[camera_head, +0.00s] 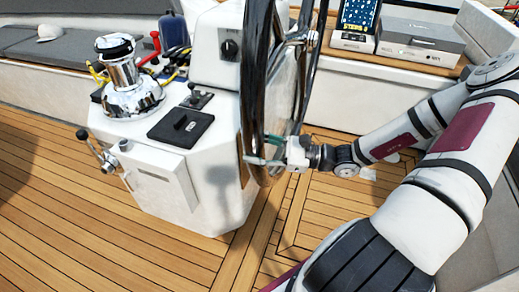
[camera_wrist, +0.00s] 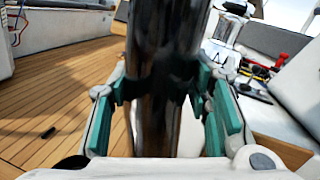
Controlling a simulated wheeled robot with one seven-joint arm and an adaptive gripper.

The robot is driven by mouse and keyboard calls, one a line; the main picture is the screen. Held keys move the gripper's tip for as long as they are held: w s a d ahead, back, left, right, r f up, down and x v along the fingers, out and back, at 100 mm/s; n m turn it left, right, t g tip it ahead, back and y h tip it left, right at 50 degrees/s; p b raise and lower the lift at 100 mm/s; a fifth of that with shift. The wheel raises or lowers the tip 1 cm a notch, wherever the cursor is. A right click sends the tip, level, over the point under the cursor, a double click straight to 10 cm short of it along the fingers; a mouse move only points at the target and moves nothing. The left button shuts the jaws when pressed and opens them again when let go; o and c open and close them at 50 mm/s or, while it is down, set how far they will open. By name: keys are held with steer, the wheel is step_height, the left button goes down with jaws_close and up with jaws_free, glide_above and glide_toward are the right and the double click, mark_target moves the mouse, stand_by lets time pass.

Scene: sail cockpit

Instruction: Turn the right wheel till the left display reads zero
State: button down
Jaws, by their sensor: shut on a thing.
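The wheel (camera_head: 256,75) is a dark, glossy rim seen almost edge-on, standing upright beside the white console. My gripper (camera_head: 264,152) is at the lower part of the rim, coming in from the right. In the wrist view, the rim (camera_wrist: 165,50) runs upright between the teal finger pads of my gripper (camera_wrist: 170,98), which is shut around it. A box with a dark blue face (camera_head: 358,14) at the top right carries small lettering that I cannot read surely. I cannot make out a left display with a clear reading.
The white console (camera_head: 225,190) stands close left of the wheel, with a chrome winch (camera_head: 128,80) and a black lever panel (camera_head: 181,127). A grey box (camera_head: 421,42) sits on the right bench. The wooden deck (camera_head: 70,200) is open at left.

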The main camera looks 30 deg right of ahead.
mark_target(259, 68)
step_height(259, 68, up, 20)
steer(key=m+p, duration=0.1)
steer(key=p, duration=0.4)
steer(key=m+p, duration=0.1)
steer(key=p, duration=0.3)
steer(key=m+t+p, duration=0.1)
steer(key=p, duration=0.4)
steer(key=shift+s+a+r+m+y+p, duration=0.1)
steer(key=shift+r+m+y+p, duration=0.2)
steer(key=shift+m, duration=0.1)
steer(key=shift+w+d+r+m+p, duration=0.1)
steer(key=shift+w+r+m+p, duration=0.05)
steer(key=shift+r+p, duration=0.2)
steer(key=shift+w+d+r+m+p, duration=0.1)
steer(key=shift+r+m+p, duration=0.1)
steer(key=shift+r, duration=0.25)
steer(key=c, duration=0.9)
jaws_free()
steer(key=shift+d, duration=0.2)
steer(key=shift+s+d+f, duration=0.15)
steer(key=shift+d, duration=0.05)
steer(key=v, duration=1.1)
steer(key=shift+s, duration=0.25)
